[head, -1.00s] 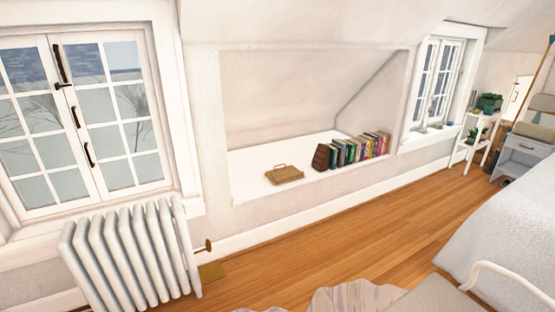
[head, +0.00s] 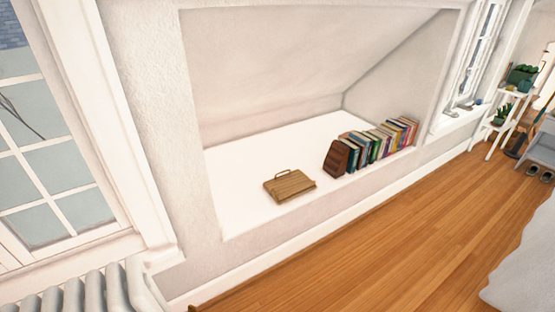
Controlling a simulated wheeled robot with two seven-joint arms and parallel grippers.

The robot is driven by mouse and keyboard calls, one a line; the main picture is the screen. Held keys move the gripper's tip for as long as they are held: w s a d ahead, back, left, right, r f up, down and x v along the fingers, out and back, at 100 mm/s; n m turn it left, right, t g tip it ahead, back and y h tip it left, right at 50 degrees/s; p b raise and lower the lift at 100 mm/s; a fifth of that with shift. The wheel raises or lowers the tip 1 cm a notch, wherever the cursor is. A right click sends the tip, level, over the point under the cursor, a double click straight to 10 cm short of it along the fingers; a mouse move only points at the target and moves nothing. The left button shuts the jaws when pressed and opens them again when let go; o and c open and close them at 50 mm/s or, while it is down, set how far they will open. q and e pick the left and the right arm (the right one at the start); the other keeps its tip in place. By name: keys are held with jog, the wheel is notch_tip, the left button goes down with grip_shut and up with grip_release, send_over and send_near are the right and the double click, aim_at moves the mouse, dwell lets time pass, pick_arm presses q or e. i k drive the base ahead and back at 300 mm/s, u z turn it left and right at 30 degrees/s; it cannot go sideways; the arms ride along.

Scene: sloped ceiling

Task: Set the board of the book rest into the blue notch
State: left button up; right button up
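A brown wooden piece that looks like the book rest (head: 290,187) lies on the white floor of the wall alcove (head: 240,210), near its front edge. A thin handle-like bar rises at its back edge. Its board and the blue notch cannot be told apart at this size. Neither of my grippers is in the head view.
A row of books (head: 380,142) with a dark brown bookend (head: 337,158) stands right of the wooden piece. A white radiator (head: 85,292) is at the lower left, below a window (head: 45,150). Wooden floor (head: 400,235) in front of the alcove is clear. A bed (head: 525,260) edges in at right.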

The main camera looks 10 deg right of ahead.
aim_at(286, 186)
jog(key=z, duration=0.75)
jog(key=i, duration=1.05)
jog(key=z, duration=1.05)
jog(key=i, duration=2.25)
jog(key=u, duration=1.3)
